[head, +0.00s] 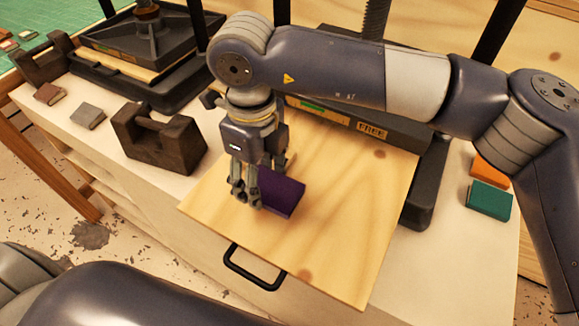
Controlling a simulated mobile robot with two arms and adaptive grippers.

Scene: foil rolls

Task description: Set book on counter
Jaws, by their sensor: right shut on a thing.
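A purple book (281,192) is at a light wooden board (345,240) that juts out over the front of the white counter (110,160). My right gripper (246,200) points down over the board and is shut on the left side of the purple book. The fingers hide part of the book, and I cannot tell whether it touches the board. My left gripper is out of view.
Dark wooden blocks with handles (160,147) stand on the counter at left, near small brown (48,94) and grey (88,115) books. Orange (490,172) and teal (489,199) books lie at right. A black press (150,50) stands behind. A black handle (254,268) projects in front.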

